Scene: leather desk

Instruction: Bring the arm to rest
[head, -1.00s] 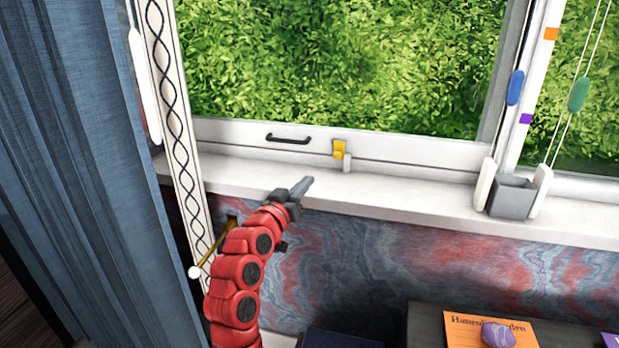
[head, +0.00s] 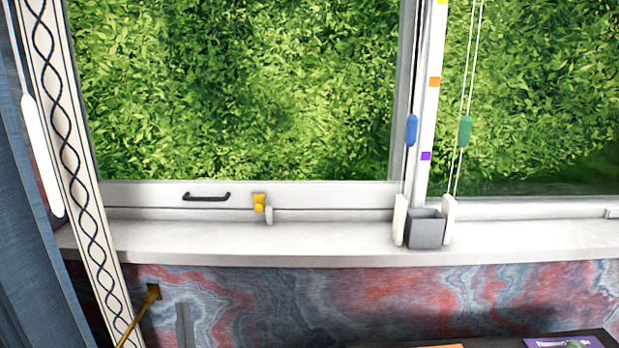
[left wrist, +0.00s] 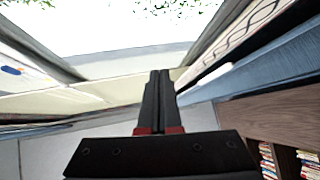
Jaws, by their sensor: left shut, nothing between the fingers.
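My left gripper (head: 184,325) shows only as a grey sliver at the bottom of the head view, pointing up in front of the marbled wall below the window sill. The rest of my left arm is out of that view. In the left wrist view the left gripper (left wrist: 159,74) has its two dark fingers together, with nothing between them. My right gripper is in neither view.
The white window sill (head: 330,243) bears a grey box (head: 425,230). A yellow latch (head: 259,202) and dark handle (head: 207,197) are on the window frame. A blue curtain (head: 30,200) hangs at the left, near a brass lever (head: 140,315).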

